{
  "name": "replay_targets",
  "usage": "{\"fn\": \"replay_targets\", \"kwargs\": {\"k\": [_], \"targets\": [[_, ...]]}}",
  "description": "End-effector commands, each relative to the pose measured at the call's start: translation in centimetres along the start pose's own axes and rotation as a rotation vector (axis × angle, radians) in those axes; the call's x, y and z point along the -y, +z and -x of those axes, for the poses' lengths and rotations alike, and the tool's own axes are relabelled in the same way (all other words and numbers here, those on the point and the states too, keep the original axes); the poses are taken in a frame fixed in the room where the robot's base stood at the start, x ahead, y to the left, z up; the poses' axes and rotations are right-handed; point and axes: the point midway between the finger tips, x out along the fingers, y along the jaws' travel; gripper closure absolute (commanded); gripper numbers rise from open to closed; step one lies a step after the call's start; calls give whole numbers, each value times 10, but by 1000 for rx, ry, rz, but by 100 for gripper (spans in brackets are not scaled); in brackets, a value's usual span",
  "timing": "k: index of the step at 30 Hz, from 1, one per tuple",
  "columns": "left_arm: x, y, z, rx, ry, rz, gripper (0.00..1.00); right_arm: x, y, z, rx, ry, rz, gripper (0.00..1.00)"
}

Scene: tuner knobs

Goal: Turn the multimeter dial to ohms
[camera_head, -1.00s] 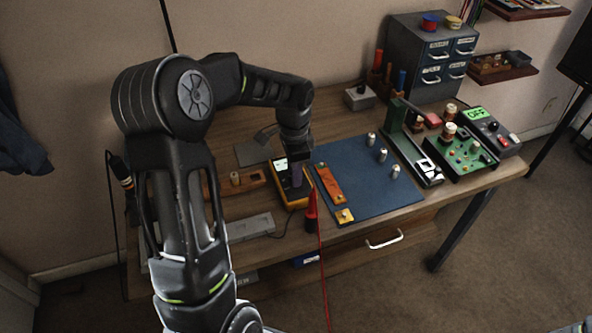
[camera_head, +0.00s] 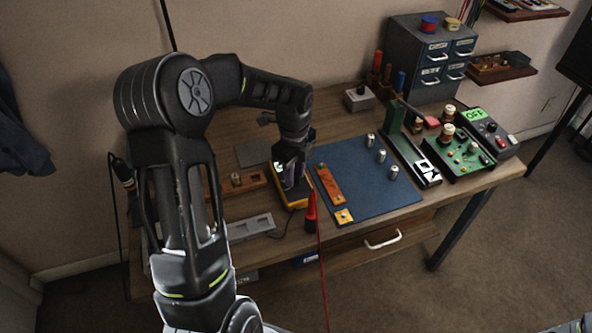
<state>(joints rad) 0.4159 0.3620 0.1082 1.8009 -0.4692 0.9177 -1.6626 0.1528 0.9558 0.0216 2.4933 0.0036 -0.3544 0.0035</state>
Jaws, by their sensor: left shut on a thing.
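The yellow multimeter (camera_head: 296,202) lies on the wooden table, left of the blue mat. My left gripper (camera_head: 291,184) is over it, pointing down, with its fingers at the middle of the meter's face. It is shut on what appears to be the dial, which the fingers hide. The dial's pointer and markings cannot be read. The meter's screen is mostly covered by the gripper.
A red probe (camera_head: 311,212) with a red lead stands just right of the meter. The blue mat (camera_head: 365,200) holds an orange strip (camera_head: 330,185) and several small metal posts. A grey slotted block (camera_head: 250,227) lies to the left. Green-topped devices (camera_head: 462,152) stand at the right.

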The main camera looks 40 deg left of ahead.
Motion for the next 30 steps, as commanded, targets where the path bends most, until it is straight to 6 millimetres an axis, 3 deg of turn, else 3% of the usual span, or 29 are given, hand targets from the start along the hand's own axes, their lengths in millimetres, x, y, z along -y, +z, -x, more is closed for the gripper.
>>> {"fn": "replay_targets", "kwargs": {"k": [12,29,30], "targets": [[4,4,4,11,-14,-261,100,2,1,8,2,3,-2,59],[4,4,4,12,-13,-309,100,2,1,8,3,3,-2,59],[4,4,4,12,-13,-309,71,2,1,8,3,3,-2,59]]}}
